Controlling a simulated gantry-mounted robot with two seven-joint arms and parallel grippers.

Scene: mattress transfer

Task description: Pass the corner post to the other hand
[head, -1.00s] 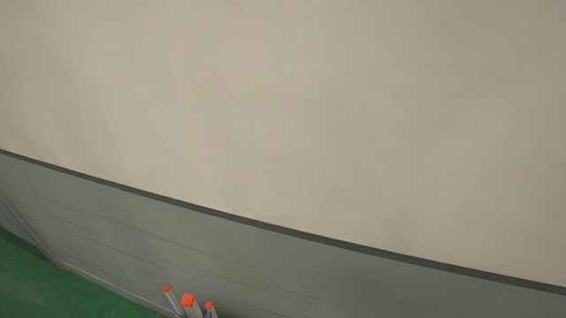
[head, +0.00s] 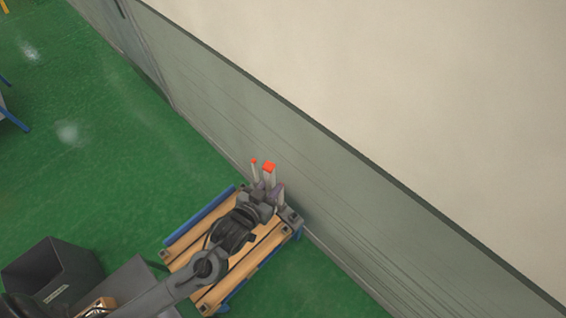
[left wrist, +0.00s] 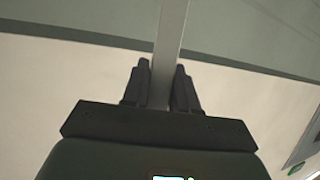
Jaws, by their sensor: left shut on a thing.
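Grey posts with orange-red tips stand up by the far corner of a wooden pallet in the head view. The larger corner post (head: 268,168) shows its tip and upper part. A thinner post (head: 254,165) is just left of it. My left gripper (head: 268,192) reaches to the posts, and its hand hides their lower parts. In the left wrist view a grey post (left wrist: 169,40) runs between the two dark fingers of my left gripper (left wrist: 161,85), which is shut on it. My right gripper is not in view.
The wooden pallet (head: 213,298) with blue edges lies beneath my left arm. A tall grey-green wall (head: 300,150) with a pale top runs close beyond the posts. A dark open bin (head: 80,278) stands at lower left. The green floor on the left is mostly clear.

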